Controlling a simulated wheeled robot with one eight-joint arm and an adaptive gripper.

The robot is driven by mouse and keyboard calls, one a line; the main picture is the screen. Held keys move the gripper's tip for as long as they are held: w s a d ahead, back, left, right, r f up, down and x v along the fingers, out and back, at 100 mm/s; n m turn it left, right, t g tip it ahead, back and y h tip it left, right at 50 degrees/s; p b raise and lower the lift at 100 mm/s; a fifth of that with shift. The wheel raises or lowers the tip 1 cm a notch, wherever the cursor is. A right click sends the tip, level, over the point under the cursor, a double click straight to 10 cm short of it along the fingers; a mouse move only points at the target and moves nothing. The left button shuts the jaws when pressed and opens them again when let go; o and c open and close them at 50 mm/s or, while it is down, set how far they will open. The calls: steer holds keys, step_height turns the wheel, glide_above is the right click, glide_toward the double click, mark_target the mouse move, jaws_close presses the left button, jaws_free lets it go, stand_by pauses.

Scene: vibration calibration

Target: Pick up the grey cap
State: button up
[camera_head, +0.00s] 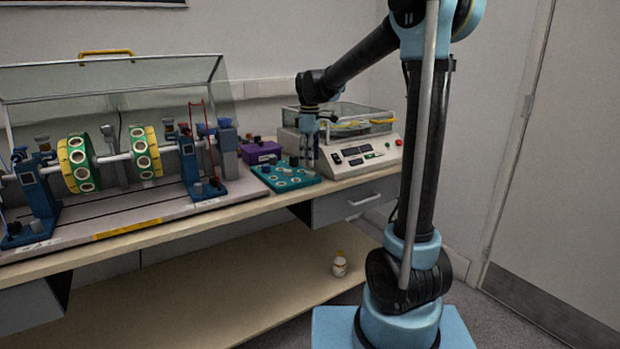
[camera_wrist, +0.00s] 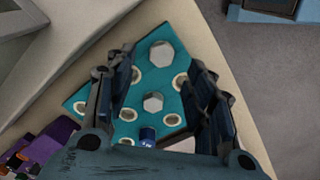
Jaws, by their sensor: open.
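A teal tray (camera_head: 287,187) with several pale ring-edged holes lies on the bench; it also shows in the wrist view (camera_wrist: 188,32). In the wrist view two grey hexagonal pieces sit on it: one grey piece (camera_wrist: 161,53) near the far end and one grey piece (camera_wrist: 153,102) near the middle. I cannot tell which one is the grey cap. My gripper (camera_head: 308,164) points down over the tray. In the wrist view its fingers (camera_wrist: 161,78) are apart, with the middle grey piece showing between them. Nothing is held.
A purple block (camera_head: 261,152) stands behind the tray, and a control box (camera_head: 362,157) stands to its right. A rotor rig (camera_head: 112,160) with a clear cover fills the left bench. A white bottle (camera_head: 339,264) is on the lower shelf.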

mark_target(308, 172)
steer(key=shift+a+f, duration=0.2)
steer(key=shift+f, duration=2.4)
steer(key=shift+c, duration=0.3)
steer(key=c, duration=0.7)
